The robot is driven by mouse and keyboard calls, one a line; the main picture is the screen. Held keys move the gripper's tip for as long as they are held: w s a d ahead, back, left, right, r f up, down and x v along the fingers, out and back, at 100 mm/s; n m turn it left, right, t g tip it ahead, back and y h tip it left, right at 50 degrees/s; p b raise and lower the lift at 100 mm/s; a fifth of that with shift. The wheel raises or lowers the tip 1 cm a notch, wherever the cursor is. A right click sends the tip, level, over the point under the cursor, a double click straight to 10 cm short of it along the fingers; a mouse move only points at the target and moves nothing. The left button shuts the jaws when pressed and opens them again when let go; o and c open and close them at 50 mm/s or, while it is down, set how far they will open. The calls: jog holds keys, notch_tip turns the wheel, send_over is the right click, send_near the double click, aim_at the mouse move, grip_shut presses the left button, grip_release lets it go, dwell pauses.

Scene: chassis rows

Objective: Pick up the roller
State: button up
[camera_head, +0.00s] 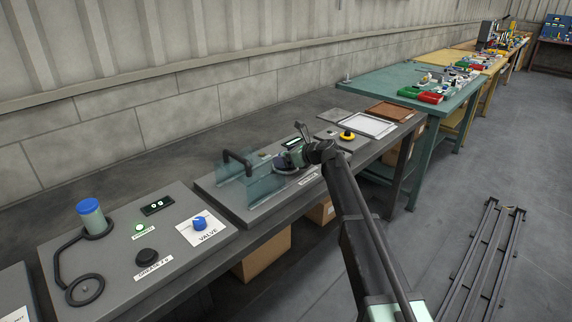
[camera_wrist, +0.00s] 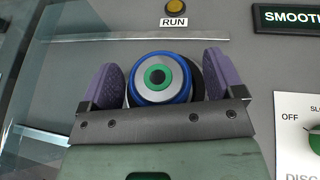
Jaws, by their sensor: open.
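My gripper (camera_wrist: 162,72) is open, with one purple finger pad on each side of a round piece. This piece, which looks like the roller (camera_wrist: 159,80), has a blue rim, a silver face and a green ring around a dark centre. It sits between the pads, and its lower edge is hidden by my gripper's body. I cannot tell whether the pads touch it. In the head view my gripper (camera_head: 286,164) is low over the grey panel beside a clear guard, and the roller cannot be made out there.
The clear teal guard (camera_head: 245,185) with a black handle stands just left of my gripper. A RUN button (camera_wrist: 174,20) and a SMOOTH sign (camera_wrist: 292,17) are on the panel. The valve panel (camera_head: 120,240) lies left; a white tray (camera_head: 368,124) and brown tray (camera_head: 391,111) lie right.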

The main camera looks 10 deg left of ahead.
jog(key=c, duration=1.1)
jog(key=shift+c, duration=0.2)
jog(key=shift+r, duration=0.15)
notch_tip(320, 180, up, 20)
jog(key=p, duration=2)
